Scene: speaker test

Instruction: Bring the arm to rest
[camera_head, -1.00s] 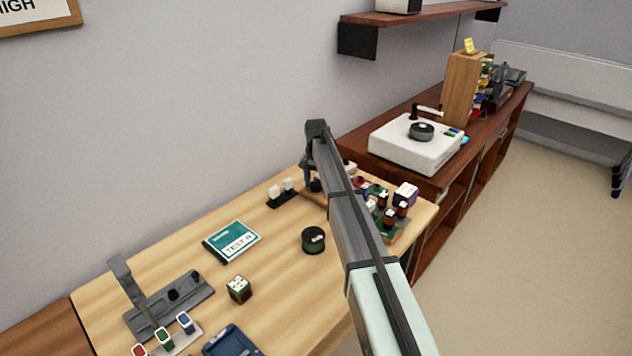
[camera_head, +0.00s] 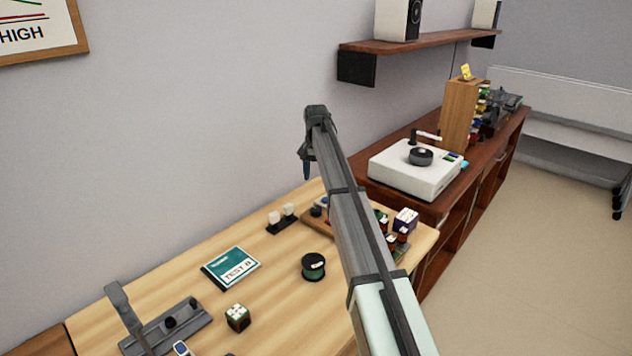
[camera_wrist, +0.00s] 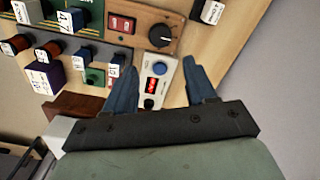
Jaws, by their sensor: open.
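My gripper (camera_head: 306,170) is raised above the far edge of the wooden table (camera_head: 270,318), near the wall. In the wrist view my gripper (camera_wrist: 159,68) shows two blue-grey fingers spread apart with nothing held. Between and beyond them is a small light grey box (camera_wrist: 148,85) with a blue button, a red-lit switch and a black knob. My arm hides part of the table's right end in the head view.
A wood-framed panel (camera_wrist: 178,38) with a black knob lies by the grey box. A black spool (camera_head: 313,267), a TEST B booklet (camera_head: 231,267), a puzzle cube (camera_head: 237,318) and a grey stand (camera_head: 165,325) are on the table. A white turntable (camera_head: 412,172) and a wall shelf (camera_head: 415,42) are at right.

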